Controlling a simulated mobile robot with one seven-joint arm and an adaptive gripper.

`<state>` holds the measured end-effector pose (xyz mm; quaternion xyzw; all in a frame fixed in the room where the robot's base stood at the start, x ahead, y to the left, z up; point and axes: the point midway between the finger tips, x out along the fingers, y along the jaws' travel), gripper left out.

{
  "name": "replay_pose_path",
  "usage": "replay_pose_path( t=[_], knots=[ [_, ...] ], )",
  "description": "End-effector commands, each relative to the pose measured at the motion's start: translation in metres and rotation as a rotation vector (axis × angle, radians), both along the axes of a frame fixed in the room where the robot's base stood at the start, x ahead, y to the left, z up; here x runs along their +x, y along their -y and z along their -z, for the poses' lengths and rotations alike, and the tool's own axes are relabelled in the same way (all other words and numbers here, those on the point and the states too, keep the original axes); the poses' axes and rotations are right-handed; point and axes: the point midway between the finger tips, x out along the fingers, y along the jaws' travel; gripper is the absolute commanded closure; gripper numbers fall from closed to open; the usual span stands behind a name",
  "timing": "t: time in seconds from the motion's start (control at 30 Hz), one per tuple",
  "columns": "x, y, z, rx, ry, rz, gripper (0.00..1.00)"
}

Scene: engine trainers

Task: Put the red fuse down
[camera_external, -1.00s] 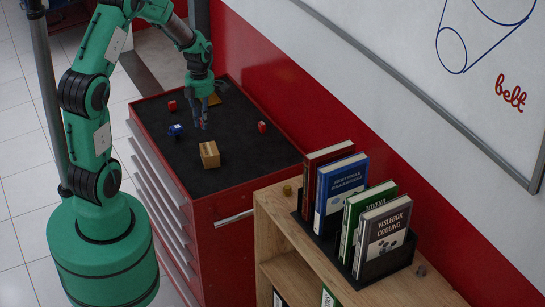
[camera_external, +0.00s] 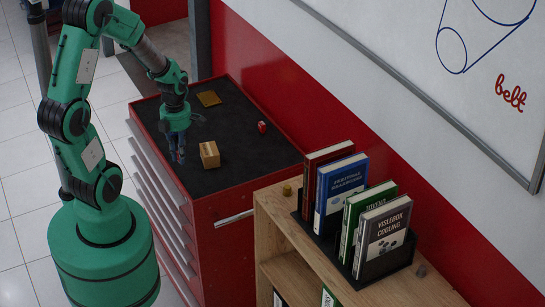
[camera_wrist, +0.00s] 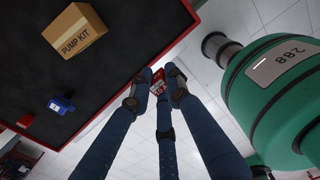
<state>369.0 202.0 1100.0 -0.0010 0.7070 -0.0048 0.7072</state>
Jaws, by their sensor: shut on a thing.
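My gripper (camera_external: 179,158) has three blue fingers, closed around a small red piece, the red fuse (camera_wrist: 157,82). In the wrist view the fuse shows between the fingertips, partly covered by them, with pale floor behind it. In the external view my gripper points down at the left edge of the cabinet's black top (camera_external: 228,178), left of the cardboard box; the held fuse is hard to make out there. From the wrist, the fingertips appear just beyond the edge of the top.
A "PUMP KIT" box (camera_wrist: 75,30), a blue part (camera_wrist: 61,104) and a red piece (camera_wrist: 25,121) are on the black top. Another red piece (camera_external: 262,127) is at its right and a gold plate (camera_external: 208,98) at its back. The front of the top is clear.

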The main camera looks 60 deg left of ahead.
Motion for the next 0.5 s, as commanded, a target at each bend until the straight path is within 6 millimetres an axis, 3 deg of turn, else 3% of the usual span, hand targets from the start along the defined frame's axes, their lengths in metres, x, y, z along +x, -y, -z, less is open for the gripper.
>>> replay_pose_path(
  t=[0.5],
  knots=[
    [0.0075,-0.0041,0.0006,0.000,0.000,0.000,0.96]
  ],
)
